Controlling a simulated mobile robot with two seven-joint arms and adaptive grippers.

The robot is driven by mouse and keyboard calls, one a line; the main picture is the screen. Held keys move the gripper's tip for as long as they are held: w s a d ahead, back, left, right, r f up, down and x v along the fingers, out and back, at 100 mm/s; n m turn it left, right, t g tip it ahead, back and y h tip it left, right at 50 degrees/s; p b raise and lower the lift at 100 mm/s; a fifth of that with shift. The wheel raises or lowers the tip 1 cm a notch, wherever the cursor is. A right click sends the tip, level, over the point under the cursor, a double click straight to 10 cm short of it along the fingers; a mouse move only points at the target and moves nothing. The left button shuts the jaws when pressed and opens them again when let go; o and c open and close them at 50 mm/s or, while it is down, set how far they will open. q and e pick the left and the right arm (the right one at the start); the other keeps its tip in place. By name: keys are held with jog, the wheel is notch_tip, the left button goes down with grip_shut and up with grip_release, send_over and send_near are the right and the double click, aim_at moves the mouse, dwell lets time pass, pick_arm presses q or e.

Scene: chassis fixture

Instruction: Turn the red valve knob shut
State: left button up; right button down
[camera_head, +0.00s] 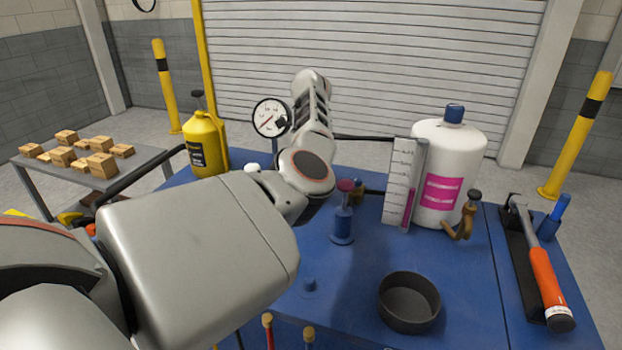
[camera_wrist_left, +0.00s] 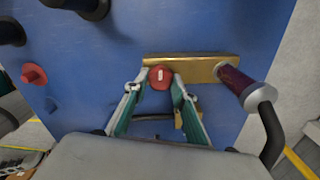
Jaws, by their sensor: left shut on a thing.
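The red valve knob (camera_wrist_left: 161,77) has a pale mark on its face and sits on a brass bar (camera_wrist_left: 200,66) in the left wrist view. My left gripper (camera_wrist_left: 162,82) has its two fingertips on either side of the knob and is shut on it. In the head view my left arm comes in from the left and reaches over the blue table (camera_head: 462,300). That arm hides the left gripper and the held knob there. My right gripper is in neither view.
A second red knob (camera_wrist_left: 33,74) is on the blue surface. A purple-ended black pipe (camera_wrist_left: 238,84) is beside the brass bar. The table also bears a yellow bottle (camera_head: 205,145), gauge (camera_head: 270,118), white jug (camera_head: 447,165), black bowl (camera_head: 409,303) and hammer (camera_head: 541,270).

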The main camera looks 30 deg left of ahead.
pick_arm(q)
jog(key=o, duration=1.1)
jog(key=shift+r, duration=0.1)
notch_tip(320, 180, up, 12)
jog(key=shift+f, duration=0.1)
